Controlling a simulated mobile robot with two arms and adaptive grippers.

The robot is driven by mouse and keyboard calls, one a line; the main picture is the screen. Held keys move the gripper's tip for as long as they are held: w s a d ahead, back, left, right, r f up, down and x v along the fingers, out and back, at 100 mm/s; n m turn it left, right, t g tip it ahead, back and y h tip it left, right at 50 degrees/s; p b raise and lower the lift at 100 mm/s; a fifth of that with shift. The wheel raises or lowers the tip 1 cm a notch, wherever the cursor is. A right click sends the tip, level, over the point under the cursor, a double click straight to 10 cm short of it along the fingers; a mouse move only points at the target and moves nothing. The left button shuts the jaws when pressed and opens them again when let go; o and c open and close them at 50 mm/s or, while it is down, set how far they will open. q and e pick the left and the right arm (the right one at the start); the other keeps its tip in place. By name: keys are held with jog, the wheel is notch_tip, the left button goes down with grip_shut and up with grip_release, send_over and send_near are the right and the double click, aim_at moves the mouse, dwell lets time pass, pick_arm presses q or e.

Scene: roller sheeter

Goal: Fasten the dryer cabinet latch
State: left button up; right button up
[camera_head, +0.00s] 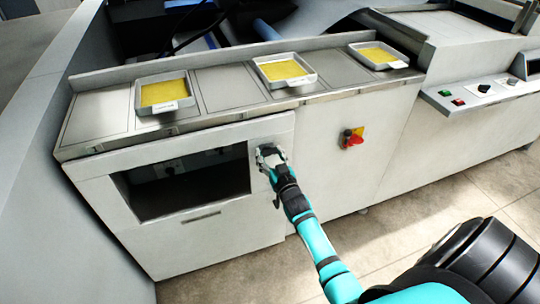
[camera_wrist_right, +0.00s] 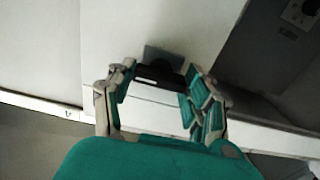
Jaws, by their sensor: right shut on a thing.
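The dryer cabinet (camera_head: 205,240) is a white front with a dark window opening at the left of the head view. The latch (camera_wrist_right: 160,72) is a dark handle on a grey plate, seen between my right gripper's fingers in the right wrist view. In the head view the gripper mostly covers it. My right gripper (camera_head: 270,154) is at the cabinet front, just right of the window, and it also shows in the right wrist view (camera_wrist_right: 160,90). It is shut on the latch. Whether the latch is fastened cannot be told. My left gripper is not in view.
Three trays of yellow material (camera_head: 164,92) (camera_head: 284,70) (camera_head: 377,55) stand on the metal top above. A red knob on a yellow plate (camera_head: 352,138) is on the front to the right. A control panel (camera_head: 480,92) juts out at far right. The floor (camera_head: 420,215) in front is clear.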

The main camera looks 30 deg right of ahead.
dwell(0.3)
jog(key=n, duration=0.8)
jog(key=shift+f+n+b, duration=0.1)
jog(key=shift+n+b, duration=0.2)
jog(key=n+b, duration=0.1)
jog(key=n, duration=0.3)
jog(key=n+b, duration=0.1)
jog(key=n, duration=0.4)
jog(key=shift+n, duration=0.3)
jog(key=o, duration=1.2)
jog(key=shift+c, duration=0.2)
jog(key=shift+s, duration=0.1)
